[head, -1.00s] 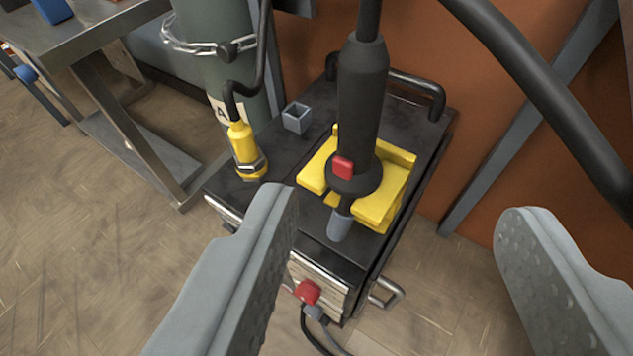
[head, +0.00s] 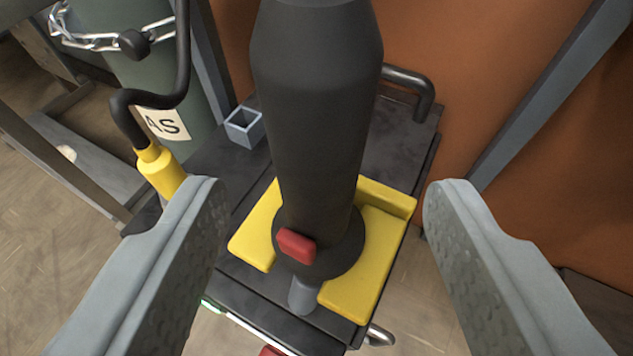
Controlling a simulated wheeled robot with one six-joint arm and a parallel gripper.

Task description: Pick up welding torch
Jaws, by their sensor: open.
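The welding torch (head: 314,130) is a thick black handle with a red trigger (head: 297,245) and a grey nozzle at its lower end. It stands upright in a yellow holder (head: 368,262) on top of a black welding machine (head: 385,145). My gripper (head: 325,195) is open, with one grey finger to the left of the torch and the other to the right. Neither finger appears to touch the torch. The top of the torch runs out of the picture.
A green gas cylinder (head: 160,75) with a chain (head: 100,38) stands at the upper left. A yellow-handled tool (head: 160,172) on a black hose is near the left finger. A small grey box (head: 244,127) sits on the machine. An orange wall (head: 490,60) is behind.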

